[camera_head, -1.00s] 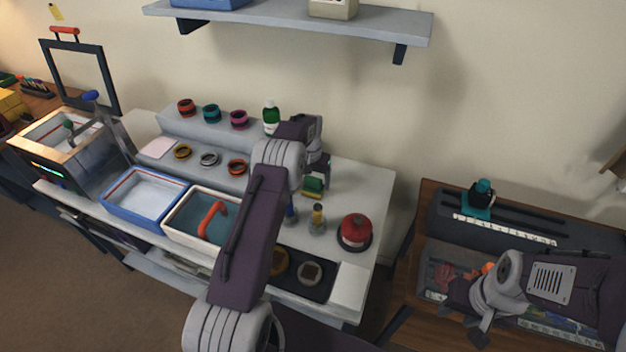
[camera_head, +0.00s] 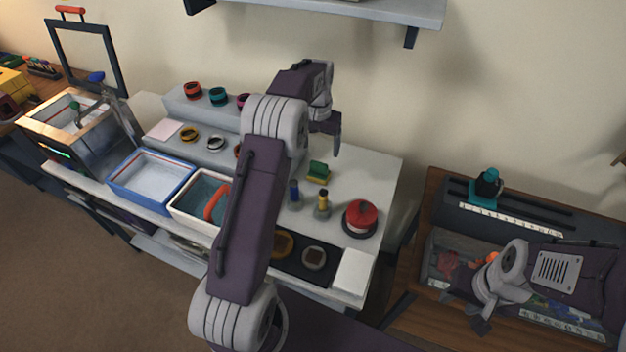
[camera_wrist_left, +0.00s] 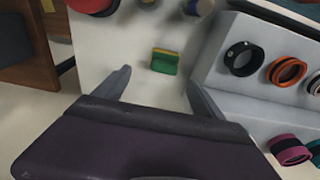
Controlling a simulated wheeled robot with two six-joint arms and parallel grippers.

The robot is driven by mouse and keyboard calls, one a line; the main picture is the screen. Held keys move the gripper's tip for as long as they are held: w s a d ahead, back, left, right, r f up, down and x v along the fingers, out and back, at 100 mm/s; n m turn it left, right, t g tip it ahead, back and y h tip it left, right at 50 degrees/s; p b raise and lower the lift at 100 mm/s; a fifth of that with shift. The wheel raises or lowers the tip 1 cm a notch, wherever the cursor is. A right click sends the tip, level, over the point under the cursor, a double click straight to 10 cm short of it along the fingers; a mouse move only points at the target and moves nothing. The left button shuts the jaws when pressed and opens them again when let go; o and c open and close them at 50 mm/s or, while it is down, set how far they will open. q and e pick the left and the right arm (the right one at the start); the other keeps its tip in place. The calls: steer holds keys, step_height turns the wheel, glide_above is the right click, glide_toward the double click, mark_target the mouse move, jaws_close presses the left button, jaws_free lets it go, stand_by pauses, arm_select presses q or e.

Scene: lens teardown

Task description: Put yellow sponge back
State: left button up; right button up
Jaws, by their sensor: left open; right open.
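The yellow sponge with a green layer (camera_head: 317,172) stands on the white bench top, right of the stepped shelf. It also shows in the left wrist view (camera_wrist_left: 164,61), beyond the fingertips and between their lines. My left gripper (camera_head: 326,140) is open and empty, raised above and behind the sponge, apart from it. Its two spread fingers show in the left wrist view (camera_wrist_left: 160,82). My right gripper (camera_head: 482,318) is over the wooden side table at the right, away from the sponge; its fingers show small.
A blue-handled tool (camera_head: 294,193) and a yellow-topped one (camera_head: 322,203) stand in front of the sponge. A red round container (camera_head: 360,218) is to their right. Lens rings sit on the stepped shelf (camera_head: 176,112). A blue-rimmed tray (camera_head: 120,190) and a white tub (camera_head: 180,212) are at left.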

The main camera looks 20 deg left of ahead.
arm_select(q)
steer(key=s+d+f, duration=0.1)
steer(key=s+d, duration=0.3)
steer(key=s, duration=1)
steer(key=s+d+f, duration=0.2)
steer(key=s+d, duration=0.3)
steer(key=s, duration=0.8)
steer(key=shift+s+d+f, duration=0.15)
steer(key=shift+s, duration=0.25)
